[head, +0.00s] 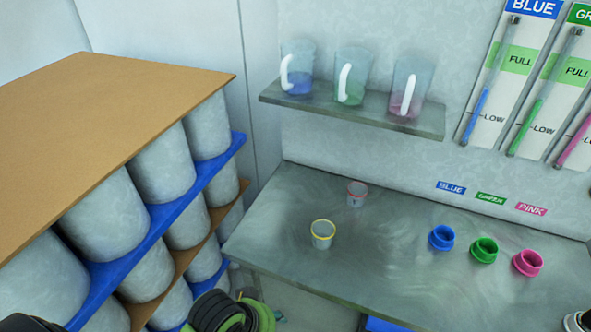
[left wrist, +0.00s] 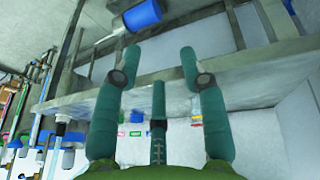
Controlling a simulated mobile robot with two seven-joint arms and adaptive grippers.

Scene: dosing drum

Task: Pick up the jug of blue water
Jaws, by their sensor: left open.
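The jug of blue water (head: 302,80) stands upright at the left end of the wall shelf (head: 350,109) in the head view. It is clear, with a white handle on its left side. My right gripper is not in view.
A green-water jug (head: 350,88) and a pink-water jug (head: 408,94) share the shelf. Below, the bench (head: 385,225) holds two small cups, one yellow-rimmed (head: 322,236), and blue, green and pink rings. A rack of grey drums (head: 160,165) fills the left.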

